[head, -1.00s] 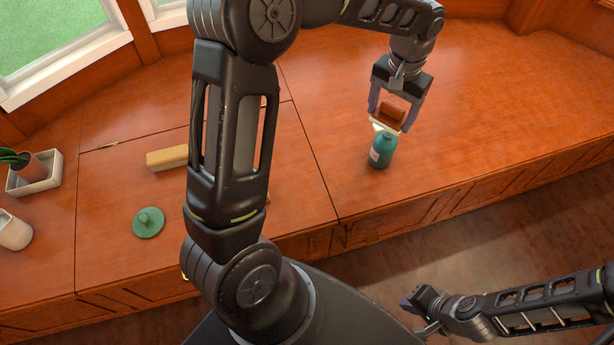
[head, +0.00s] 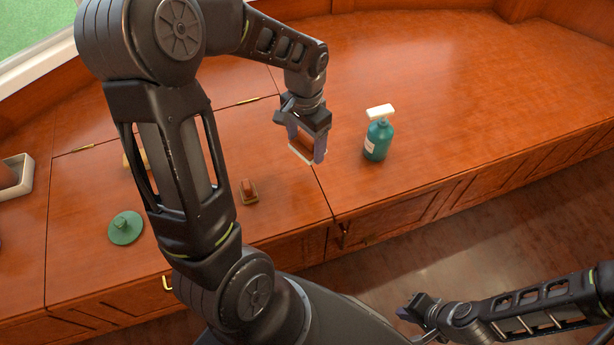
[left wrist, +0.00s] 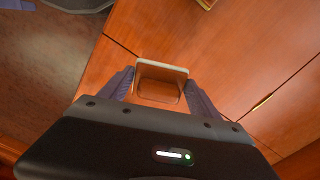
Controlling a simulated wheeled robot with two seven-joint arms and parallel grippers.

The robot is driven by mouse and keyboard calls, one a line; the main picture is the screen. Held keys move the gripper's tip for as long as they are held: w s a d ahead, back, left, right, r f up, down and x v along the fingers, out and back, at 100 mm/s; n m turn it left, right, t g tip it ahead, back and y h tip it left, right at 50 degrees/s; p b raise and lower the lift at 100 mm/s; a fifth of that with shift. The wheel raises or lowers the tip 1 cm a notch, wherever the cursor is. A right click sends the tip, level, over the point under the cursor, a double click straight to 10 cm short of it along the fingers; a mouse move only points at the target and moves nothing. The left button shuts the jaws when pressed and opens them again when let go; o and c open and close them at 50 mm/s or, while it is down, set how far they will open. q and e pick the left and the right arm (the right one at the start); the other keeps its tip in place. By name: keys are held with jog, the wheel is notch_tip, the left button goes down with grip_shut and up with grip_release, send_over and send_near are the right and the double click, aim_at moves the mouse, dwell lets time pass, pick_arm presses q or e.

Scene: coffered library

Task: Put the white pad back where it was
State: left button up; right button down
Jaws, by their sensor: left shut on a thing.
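My left gripper (head: 306,148) is shut on the white pad (head: 301,156), a thin pale piece with a brown part seen behind it. It is held above the wooden counter, left of the teal bottle. In the left wrist view the pad (left wrist: 162,68) sits between the two fingers of my left gripper (left wrist: 160,88), its pale rim facing away from the camera. The pad looks apart from the counter, though the height is hard to judge. My right gripper (head: 415,312) is low at the right, away from the counter; its jaw opening is unclear.
A teal pump bottle (head: 377,141) with a white top stands right of my left gripper. A small brown block on a dark base (head: 249,191) and a green knobbed disc (head: 126,228) lie to the left. The counter (head: 460,100) is clear at right.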

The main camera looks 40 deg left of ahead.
pick_arm(q)
jog(key=shift+r, duration=0.1)
jog(key=b, duration=0.1)
send_over(306, 174)
jog(key=shift+f, duration=3.15)
jog(key=shift+f+b, duration=0.6)
jog(key=shift+f, duration=1.25)
jog(key=shift+f, duration=0.2)
jog(key=o, duration=1.3)
jog(key=shift+r, duration=0.15)
